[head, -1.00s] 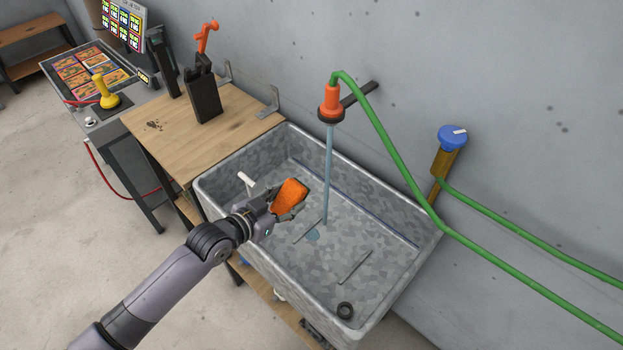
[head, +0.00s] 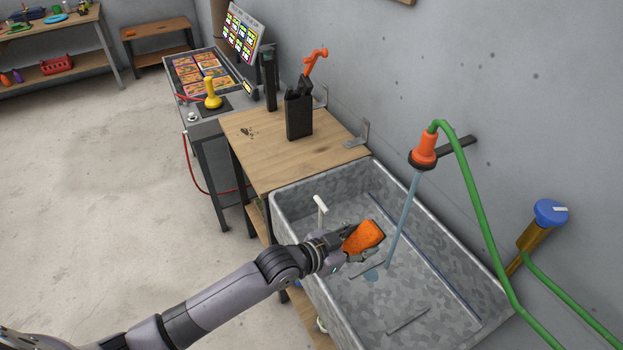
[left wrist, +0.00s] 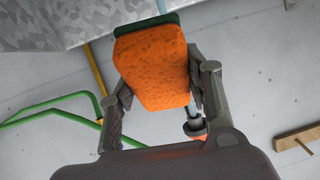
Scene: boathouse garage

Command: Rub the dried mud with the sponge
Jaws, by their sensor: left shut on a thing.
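The orange sponge (head: 363,237) is in my left gripper (head: 358,250), above the grey sink (head: 440,262). In the left wrist view the sponge (left wrist: 152,66) sits between both fingers of the gripper (left wrist: 154,92), with a dark green layer along its far edge. Small dark brown specks, which look like the dried mud (head: 248,132), lie on the wooden bench top (head: 272,150), up and left of the sponge. The gripper and sponge are apart from the bench. My right gripper is not in view.
A thin water stream (head: 403,220) falls from the orange hose nozzle (head: 424,150) into the sink, just right of the sponge. A black holder (head: 299,115) stands on the bench near the wall.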

